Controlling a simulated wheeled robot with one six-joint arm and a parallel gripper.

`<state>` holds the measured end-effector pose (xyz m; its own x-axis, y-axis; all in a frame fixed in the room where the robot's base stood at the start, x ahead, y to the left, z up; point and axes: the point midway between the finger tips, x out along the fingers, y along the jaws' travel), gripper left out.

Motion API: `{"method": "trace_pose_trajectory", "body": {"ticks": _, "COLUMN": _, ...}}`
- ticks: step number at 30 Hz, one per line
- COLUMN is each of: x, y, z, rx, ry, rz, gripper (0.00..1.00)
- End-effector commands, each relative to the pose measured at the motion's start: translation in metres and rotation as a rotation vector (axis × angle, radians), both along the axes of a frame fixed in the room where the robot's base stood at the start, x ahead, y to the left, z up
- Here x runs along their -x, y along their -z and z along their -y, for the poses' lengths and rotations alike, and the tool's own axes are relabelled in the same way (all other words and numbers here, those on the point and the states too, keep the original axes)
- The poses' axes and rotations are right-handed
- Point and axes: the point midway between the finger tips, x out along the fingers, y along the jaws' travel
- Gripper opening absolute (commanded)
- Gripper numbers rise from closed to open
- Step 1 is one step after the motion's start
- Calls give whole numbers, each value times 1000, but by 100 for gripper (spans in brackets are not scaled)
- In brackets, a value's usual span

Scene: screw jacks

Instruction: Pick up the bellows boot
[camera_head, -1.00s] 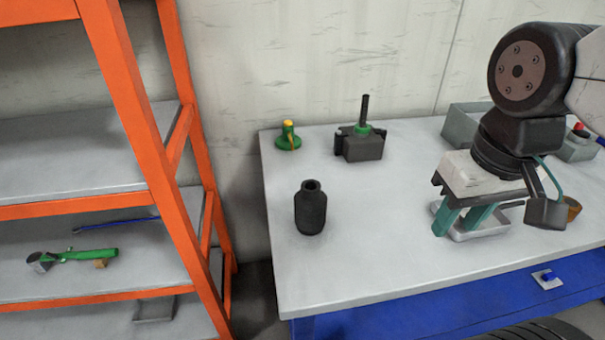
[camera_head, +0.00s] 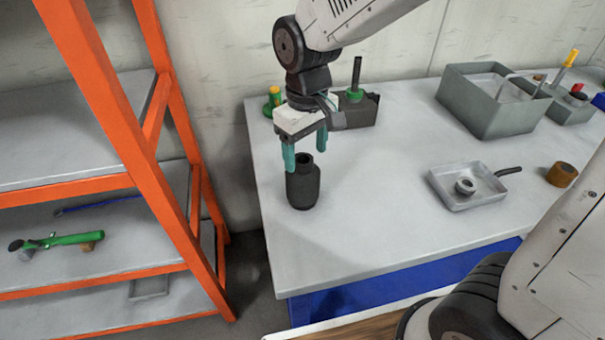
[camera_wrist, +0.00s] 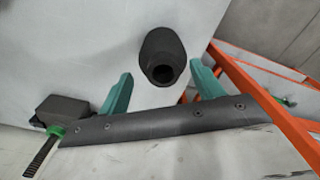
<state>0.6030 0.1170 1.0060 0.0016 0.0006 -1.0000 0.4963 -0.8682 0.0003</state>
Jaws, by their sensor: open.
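The bellows boot is a dark, near-black sleeve with a narrower open neck. In the head view the bellows boot (camera_head: 303,187) stands upright on the grey workbench (camera_head: 370,235) near its left end. My gripper (camera_head: 305,160) is over it, pointing down, with its teal fingers apart near the boot's neck. In the wrist view the boot (camera_wrist: 161,52) shows between and beyond the two teal fingers of my gripper (camera_wrist: 160,90), its opening towards the camera. The gripper is open and empty. I cannot tell whether a finger touches the boot.
A dark block with a green-collared screw (camera_head: 357,105) and a green part with a yellow top (camera_head: 272,100) stand close behind my gripper. A grey bin (camera_head: 490,110), a shallow tray (camera_head: 455,192) and a brown cylinder (camera_head: 562,174) lie right. An orange shelf rack (camera_head: 150,150) stands left.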

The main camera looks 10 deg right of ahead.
Motion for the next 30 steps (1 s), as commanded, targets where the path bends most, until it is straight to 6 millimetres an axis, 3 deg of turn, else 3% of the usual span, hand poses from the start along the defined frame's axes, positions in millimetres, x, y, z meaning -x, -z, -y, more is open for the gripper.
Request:
{"method": "trace_pose_trajectory", "body": {"ticks": 18, "x": -3, "y": 75, "z": -6, "rx": 2, "ry": -9, "rz": -6, "gripper": 66}}
{"method": "trace_pose_trajectory", "body": {"ticks": 27, "x": -4, "y": 81, "z": -6, "rx": 1, "ry": -9, "rz": -2, "gripper": 66}}
{"method": "trace_pose_trajectory", "body": {"ticks": 28, "x": -4, "y": 81, "z": -6, "rx": 1, "ry": -9, "rz": -2, "gripper": 64}}
{"method": "trace_pose_trajectory", "body": {"ticks": 30, "x": -4, "y": 81, "z": -6, "rx": 1, "ry": -9, "rz": -2, "gripper": 44}}
